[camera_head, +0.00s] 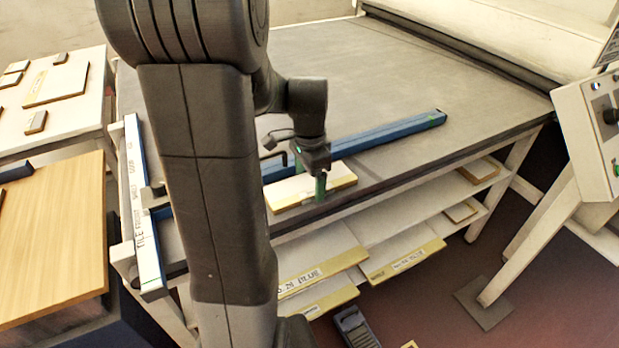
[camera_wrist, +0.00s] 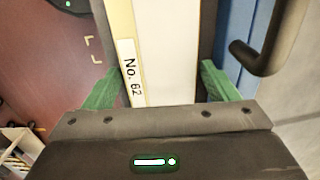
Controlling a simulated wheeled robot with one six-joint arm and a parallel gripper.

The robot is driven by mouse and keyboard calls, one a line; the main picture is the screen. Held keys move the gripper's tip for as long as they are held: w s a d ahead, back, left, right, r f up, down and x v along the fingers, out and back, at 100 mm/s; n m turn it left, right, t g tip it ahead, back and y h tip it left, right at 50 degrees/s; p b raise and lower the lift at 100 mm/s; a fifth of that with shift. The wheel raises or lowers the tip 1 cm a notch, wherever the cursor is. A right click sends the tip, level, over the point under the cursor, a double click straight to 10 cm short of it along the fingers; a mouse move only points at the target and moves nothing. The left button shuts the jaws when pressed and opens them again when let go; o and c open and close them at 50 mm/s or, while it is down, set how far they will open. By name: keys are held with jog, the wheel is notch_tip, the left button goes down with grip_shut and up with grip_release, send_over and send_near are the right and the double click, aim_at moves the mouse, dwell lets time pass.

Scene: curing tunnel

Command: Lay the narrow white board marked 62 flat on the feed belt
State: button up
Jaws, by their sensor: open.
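The narrow white board (camera_head: 290,190) with yellow edges lies flat on the grey feed belt (camera_head: 380,75), near its front edge. In the wrist view the board (camera_wrist: 168,50) carries a label (camera_wrist: 130,72) reading No. 62. My gripper (camera_head: 320,186) is at the board, with one green finger in front of its near edge. In the wrist view my gripper (camera_wrist: 158,88) is open, its green fingers on either side of the board with gaps. In the head view my arm hides part of the belt and the far finger.
A blue bar (camera_head: 390,132) lies across the belt just behind the board. A blue and white lettered rail (camera_head: 145,215) runs along the left end. Shelves below hold labelled boards (camera_head: 405,262). A control box (camera_head: 595,125) stands at right. A left table (camera_head: 65,110) holds several small boards.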

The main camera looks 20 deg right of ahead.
aim_at(309, 183)
notch_tip(309, 183, up, 12)
jog(key=shift+p, duration=0.4)
dwell(2.3)
